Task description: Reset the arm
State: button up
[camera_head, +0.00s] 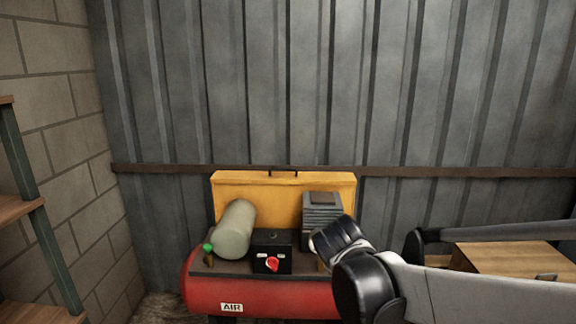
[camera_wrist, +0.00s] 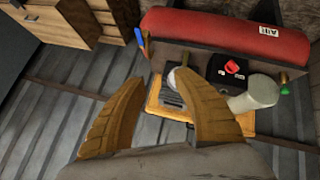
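My gripper (camera_wrist: 158,78) shows in the wrist view with its two tan fingers spread apart and nothing between them. In the head view my arm (camera_head: 470,295) reaches in from the right, and its dark end part is in front of the compressor's right side; the fingers cannot be made out there. The red air compressor (camera_head: 262,296) stands by the metal wall and also shows upside down in the wrist view (camera_wrist: 225,35). On it are a black box with a red knob (camera_head: 272,264), a pale cylinder (camera_head: 235,230) and a grey finned block (camera_head: 322,210).
A yellow panel (camera_head: 270,190) stands behind the compressor. A shelf (camera_head: 20,208) is at the left by the block wall. A wooden cabinet (camera_head: 510,257) is at the right, partly behind my arm.

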jog(key=s+d+m+y, duration=0.1)
jog(key=s+d, duration=0.1)
jog(key=s, duration=0.9)
jog(key=s+d+f+m+g+y, duration=0.1)
jog(key=s+d+y, duration=0.1)
jog(key=s, duration=1)
jog(key=shift+s+d+f, duration=0.15)
jog(key=shift+d+f, duration=0.1)
jog(key=shift+d, duration=0.05)
jog(key=shift+o, duration=0.4)
